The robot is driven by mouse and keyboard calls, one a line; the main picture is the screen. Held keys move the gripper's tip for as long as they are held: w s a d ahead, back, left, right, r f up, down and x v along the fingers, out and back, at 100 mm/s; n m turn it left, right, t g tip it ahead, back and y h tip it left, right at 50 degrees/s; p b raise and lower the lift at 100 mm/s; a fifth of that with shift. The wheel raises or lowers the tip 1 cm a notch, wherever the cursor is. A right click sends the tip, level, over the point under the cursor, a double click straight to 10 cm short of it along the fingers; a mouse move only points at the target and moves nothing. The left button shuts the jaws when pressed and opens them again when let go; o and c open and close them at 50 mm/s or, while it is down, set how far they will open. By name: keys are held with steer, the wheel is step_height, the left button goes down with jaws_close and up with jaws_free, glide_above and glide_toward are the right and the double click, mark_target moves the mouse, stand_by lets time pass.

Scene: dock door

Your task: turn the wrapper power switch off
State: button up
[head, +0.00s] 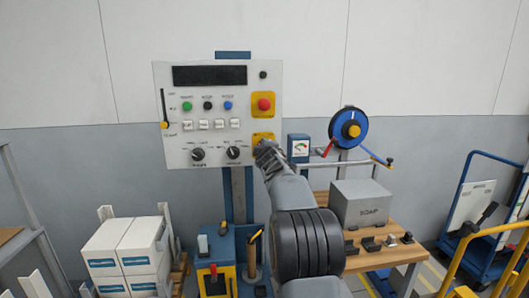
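The light grey control panel (218,82) stands on a blue post against the wall. At its lower right is a small yellow plate (262,136), mostly hidden behind my gripper; it may carry the power switch, but I cannot read a label. My gripper (262,148) is at this plate, at the panel's lower right edge. I cannot tell whether it touches it, or whether its fingers are open or shut. Above the plate is a red round button on a yellow square (264,105). Two black rotary knobs (198,154) sit along the panel's bottom.
To the right, a wooden bench (398,253) holds a grey box (360,204) and small dark items. A blue reel (348,129) stands behind it. White cartons (127,250) are at lower left, a blue cart (478,215) at far right. The wall above is bare.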

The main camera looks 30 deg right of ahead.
stand_by(0.4)
steer(key=o, duration=0.9)
steer(key=shift+s, duration=0.1)
steer(key=b+v, duration=0.1)
steer(key=v, duration=1.2)
steer(key=shift+s+a+b, duration=0.15)
steer(key=shift+s+b, duration=0.2)
steer(key=shift+b, duration=0.05)
